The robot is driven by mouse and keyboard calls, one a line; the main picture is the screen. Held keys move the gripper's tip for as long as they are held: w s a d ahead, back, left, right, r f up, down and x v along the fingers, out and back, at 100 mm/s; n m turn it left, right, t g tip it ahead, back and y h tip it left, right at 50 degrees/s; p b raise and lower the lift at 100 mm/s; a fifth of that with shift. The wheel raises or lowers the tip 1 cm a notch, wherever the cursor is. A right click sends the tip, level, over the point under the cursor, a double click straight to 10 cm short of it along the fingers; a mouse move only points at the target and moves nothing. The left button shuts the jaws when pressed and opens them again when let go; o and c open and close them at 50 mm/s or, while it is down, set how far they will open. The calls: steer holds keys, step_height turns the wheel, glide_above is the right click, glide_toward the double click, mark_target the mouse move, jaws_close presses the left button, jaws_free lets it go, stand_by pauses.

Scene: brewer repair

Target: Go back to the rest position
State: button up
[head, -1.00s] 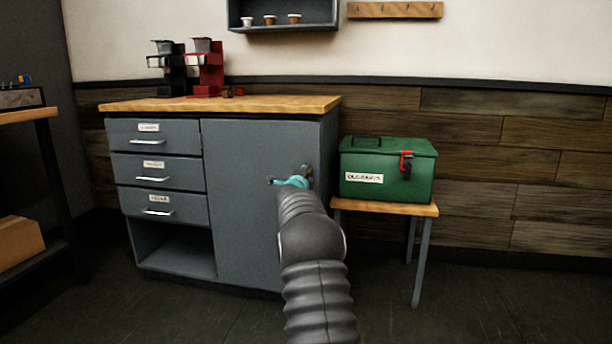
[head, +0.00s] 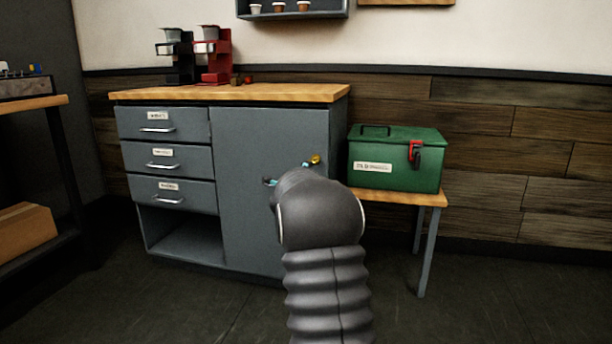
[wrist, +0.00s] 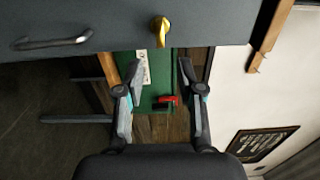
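My gripper (wrist: 160,78) is open in the wrist view, its two fingers apart with nothing gripped between them. In the head view it is mostly hidden behind my dark arm; only small teal and grey parts show in front of the grey cabinet door (head: 240,170). A yellow knob or key (wrist: 160,33) is on the grey cabinet in the wrist view, beyond the fingertips. It also shows in the head view (head: 315,160), on the door's right side.
A green box (head: 395,148) with a red latch stands on a small side table (head: 428,197) right of the cabinet. Black (head: 181,62) and red (head: 214,65) brewers stand on the wooden top (head: 285,92). A shelf (head: 15,103) is at left. Floor at right is clear.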

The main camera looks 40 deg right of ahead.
steer(key=shift+s+a, duration=0.4)
steer(key=shift+a, duration=0.05)
stand_by(0.3)
